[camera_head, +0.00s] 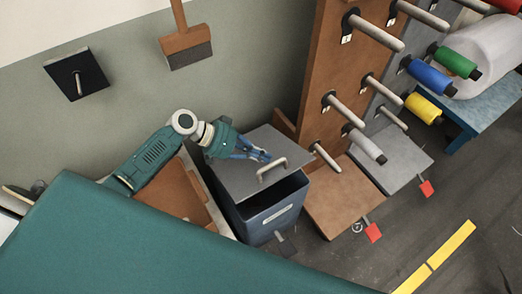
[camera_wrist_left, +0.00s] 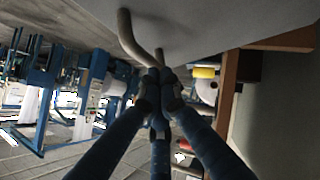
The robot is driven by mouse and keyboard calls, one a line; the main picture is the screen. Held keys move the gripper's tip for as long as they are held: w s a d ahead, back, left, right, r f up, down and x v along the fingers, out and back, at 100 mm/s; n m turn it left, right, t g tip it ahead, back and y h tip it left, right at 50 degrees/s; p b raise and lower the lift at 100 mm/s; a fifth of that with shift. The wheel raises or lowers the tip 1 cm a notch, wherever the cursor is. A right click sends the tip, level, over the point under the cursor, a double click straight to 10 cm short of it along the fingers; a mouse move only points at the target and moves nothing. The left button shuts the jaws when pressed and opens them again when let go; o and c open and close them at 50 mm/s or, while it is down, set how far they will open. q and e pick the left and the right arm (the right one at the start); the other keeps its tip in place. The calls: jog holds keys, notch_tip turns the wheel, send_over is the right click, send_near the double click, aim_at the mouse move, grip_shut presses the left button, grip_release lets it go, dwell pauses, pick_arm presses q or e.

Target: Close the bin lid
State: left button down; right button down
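The blue bin (camera_head: 268,215) stands near the middle of the head view, with a label on its front. Its grey lid (camera_head: 236,178) is tilted up, with a dark gap between it and the bin's rim at the right. A bent metal handle (camera_head: 272,168) sits on the lid; it also shows in the left wrist view (camera_wrist_left: 132,38). My left gripper (camera_head: 266,157) is over the lid, close beside the handle. Its blue fingertips (camera_wrist_left: 159,88) come together in the left wrist view and partly hide the handle; I see no clear grip on it. My right gripper is not in view.
A brown board with pegs (camera_head: 335,75) and coloured spools (camera_head: 431,76) stands right of the bin. A brown box (camera_head: 175,192) is at its left. A teal surface (camera_head: 150,250) fills the lower left. Open floor (camera_head: 475,205) lies at the right.

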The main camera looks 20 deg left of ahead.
aim_at(266, 179)
pick_arm(q)
jog(key=s+d+f, duration=0.1)
jog(key=f, duration=0.1)
jog(key=s+d+f+m+y+b, duration=0.1)
jog(key=f, duration=0.2)
jog(key=s+d+f+t+y, duration=0.1)
jog(key=f, duration=0.2)
jog(key=shift+d, duration=0.4)
jog(key=f+b, duration=0.1)
jog(key=f, duration=0.1)
jog(key=f+b, duration=0.1)
jog(key=shift+s+d+f+m+t+y+b, duration=0.25)
jog(key=shift+s+d+m+t+y+b, duration=0.05)
jog(key=shift+s+d, duration=0.1)
jog(key=shift+f, duration=0.1)
